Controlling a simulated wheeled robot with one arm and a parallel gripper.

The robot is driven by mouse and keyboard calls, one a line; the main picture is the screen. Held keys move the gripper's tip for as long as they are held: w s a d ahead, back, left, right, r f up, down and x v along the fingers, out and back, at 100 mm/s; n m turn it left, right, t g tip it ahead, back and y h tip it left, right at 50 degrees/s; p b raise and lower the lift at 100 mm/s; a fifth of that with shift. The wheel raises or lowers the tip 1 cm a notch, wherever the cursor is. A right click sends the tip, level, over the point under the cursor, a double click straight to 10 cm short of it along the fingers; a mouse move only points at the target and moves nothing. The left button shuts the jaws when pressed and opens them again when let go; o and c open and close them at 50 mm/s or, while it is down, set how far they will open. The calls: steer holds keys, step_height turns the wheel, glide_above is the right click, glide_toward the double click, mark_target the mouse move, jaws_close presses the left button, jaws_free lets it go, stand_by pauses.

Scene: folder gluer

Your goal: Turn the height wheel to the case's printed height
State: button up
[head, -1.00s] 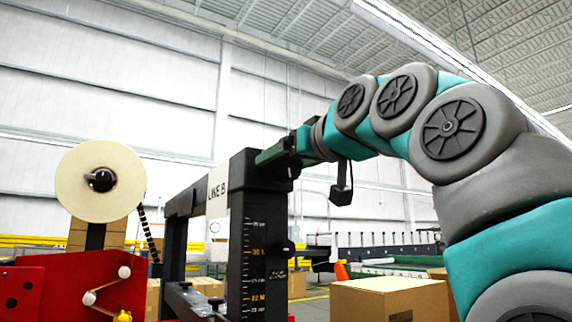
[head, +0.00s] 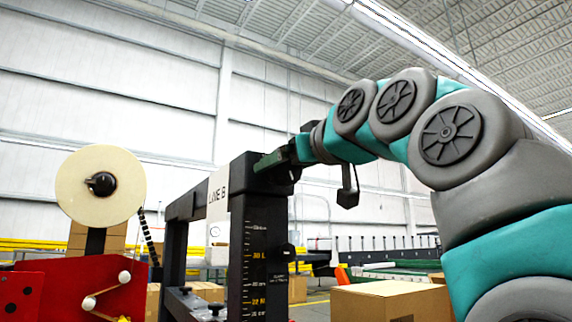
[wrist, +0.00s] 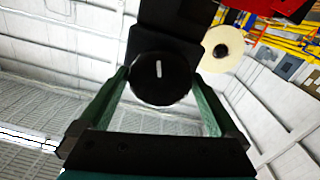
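The height wheel (wrist: 160,82) is a round black knob with a short white mark, which stands almost upright in the wrist view. My gripper (wrist: 162,78) has its green fingers against the wheel's left and right sides. In the head view my gripper (head: 268,161) is at the top of the black column (head: 240,215), and the wheel is hidden there. The column's front carries a scale (head: 256,270) with white and yellow marks, too small to read surely. A brown case (head: 385,298) is at lower right; no printed height is legible on it.
A cream tape roll (head: 100,185) stands over a red machine (head: 70,290) at left. A dark bracket (head: 322,262) juts from the column's right side. Conveyors and yellow rails lie behind.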

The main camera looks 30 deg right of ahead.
steer(key=shift+s, duration=0.15)
steer(key=s, duration=0.7)
steer(key=shift+s, duration=0.25)
